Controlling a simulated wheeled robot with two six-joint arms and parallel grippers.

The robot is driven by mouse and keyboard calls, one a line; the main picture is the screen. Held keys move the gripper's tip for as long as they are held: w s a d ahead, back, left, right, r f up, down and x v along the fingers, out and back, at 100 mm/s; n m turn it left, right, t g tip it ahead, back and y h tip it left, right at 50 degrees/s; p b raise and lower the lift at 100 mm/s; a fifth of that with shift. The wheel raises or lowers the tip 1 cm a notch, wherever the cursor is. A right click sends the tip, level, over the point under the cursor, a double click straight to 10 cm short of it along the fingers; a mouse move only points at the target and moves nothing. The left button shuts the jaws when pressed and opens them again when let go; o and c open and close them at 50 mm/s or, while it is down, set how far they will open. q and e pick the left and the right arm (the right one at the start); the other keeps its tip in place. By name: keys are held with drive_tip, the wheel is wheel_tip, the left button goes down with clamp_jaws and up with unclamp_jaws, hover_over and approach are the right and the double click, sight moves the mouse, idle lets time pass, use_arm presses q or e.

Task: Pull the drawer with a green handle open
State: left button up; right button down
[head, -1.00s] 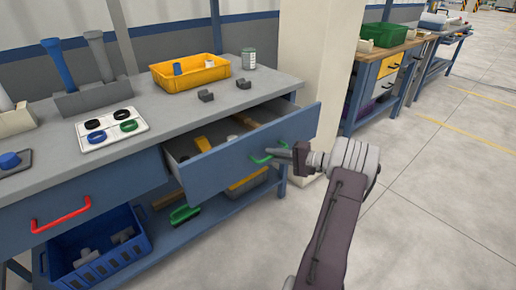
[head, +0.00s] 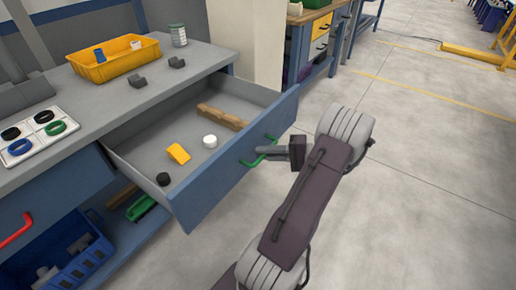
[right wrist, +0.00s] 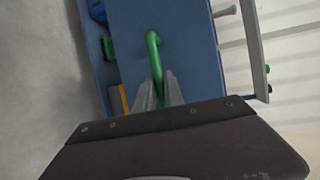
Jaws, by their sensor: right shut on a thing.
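The drawer (head: 215,185) with the green handle (head: 254,160) stands well out from the blue workbench, and its inside is in plain view. It holds a yellow block (head: 178,153), a white round piece (head: 210,141), a black round piece (head: 163,179) and a brown wavy piece (head: 221,117). My right gripper (head: 266,151) is at the drawer's front, shut on the green handle. In the right wrist view the green handle (right wrist: 153,50) runs down between the two fingers (right wrist: 159,92). My left gripper is not in view.
A yellow bin (head: 118,66) and small grey blocks sit on the bench top (head: 95,103). A red handle (head: 15,232) is on the drawer front at left. A blue crate (head: 75,250) lies on the lower shelf. The floor at right is clear.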

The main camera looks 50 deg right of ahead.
drive_tip(key=shift+s, duration=0.2)
drive_tip(key=c, duration=1.5)
unclamp_jaws()
drive_tip(key=shift+o, duration=0.2)
drive_tip(key=p+v, duration=0.3)
drive_tip(key=v, duration=0.6)
drive_tip(key=shift+d, duration=0.1)
